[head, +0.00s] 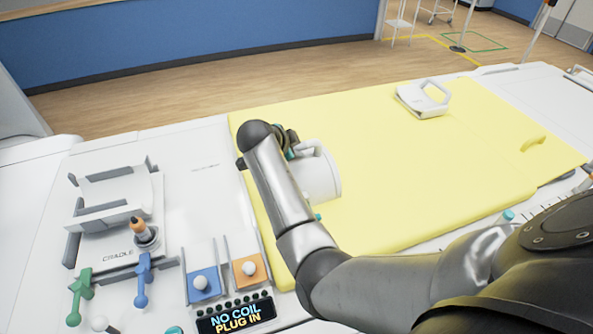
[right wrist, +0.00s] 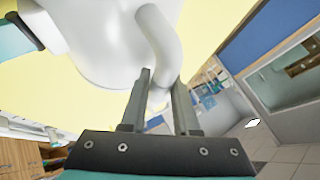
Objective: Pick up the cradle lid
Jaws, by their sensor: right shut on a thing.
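The cradle lid (head: 321,176) is a white curved shell with a loop handle, at the left part of the yellow pad in the head view. My right gripper (head: 293,150) is at its handle, partly hidden behind my own arm. In the right wrist view the lid's white body (right wrist: 105,40) fills the upper left, and its handle reaches down to the two fingers of my right gripper (right wrist: 160,78), which is shut on it. Whether the lid touches the pad is hard to tell. My left gripper is not in view.
The cradle (head: 115,215) stands on the white surface at the left, with an orange-tipped plug (head: 143,231) beside it. Blue and green levers and a "NO COIL PLUG IN" display (head: 236,315) are in front. Another white handled piece (head: 424,99) lies on the yellow pad (head: 430,170).

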